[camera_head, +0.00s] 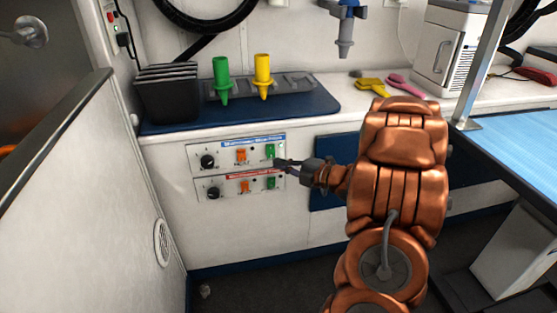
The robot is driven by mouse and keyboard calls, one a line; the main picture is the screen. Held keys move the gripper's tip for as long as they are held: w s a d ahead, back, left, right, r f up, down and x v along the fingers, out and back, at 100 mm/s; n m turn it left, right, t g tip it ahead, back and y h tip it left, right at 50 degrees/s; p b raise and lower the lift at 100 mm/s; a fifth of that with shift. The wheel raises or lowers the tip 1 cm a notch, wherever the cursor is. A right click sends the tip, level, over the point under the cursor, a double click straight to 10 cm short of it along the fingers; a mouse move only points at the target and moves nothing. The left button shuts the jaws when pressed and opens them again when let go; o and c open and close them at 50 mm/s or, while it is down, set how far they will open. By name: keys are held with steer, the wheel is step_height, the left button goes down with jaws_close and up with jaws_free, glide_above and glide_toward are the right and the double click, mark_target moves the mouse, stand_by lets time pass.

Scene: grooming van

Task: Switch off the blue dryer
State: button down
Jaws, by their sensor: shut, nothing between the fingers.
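Two white control panels are set one above the other in the cabinet front. The upper panel (222,155) has a blue label strip (252,139), a black knob (208,161), an orange switch (241,155) and a green switch (270,151). The lower panel (224,190) has a red label strip (254,174) and the same set of knob, orange switch and green switch. My gripper (279,163) is shut and empty. Its tips are at the right end of the upper panel, just below its green switch. I cannot tell whether they touch the panel.
A blue mat (300,109) on the counter above holds a black slotted rack (168,92), a green nozzle (221,80) and a yellow nozzle (263,76). A white partition (90,200) bounds the left. A blue-topped table (520,100) stands at right.

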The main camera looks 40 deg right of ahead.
mark_target(268, 156)
steer(key=shift+w+d+f, duration=0.1)
steer(key=shift+w+d, duration=0.15)
steer(key=shift+w, duration=0.4)
steer(key=shift+w+d+f, duration=0.15)
steer(key=shift+w+d, duration=0.1)
steer(key=shift+w, duration=0.35)
steer(key=shift+w+d+f, duration=0.1)
steer(key=shift+w+d, duration=0.15)
steer(key=shift+w, duration=0.4)
steer(key=shift+b, duration=0.3)
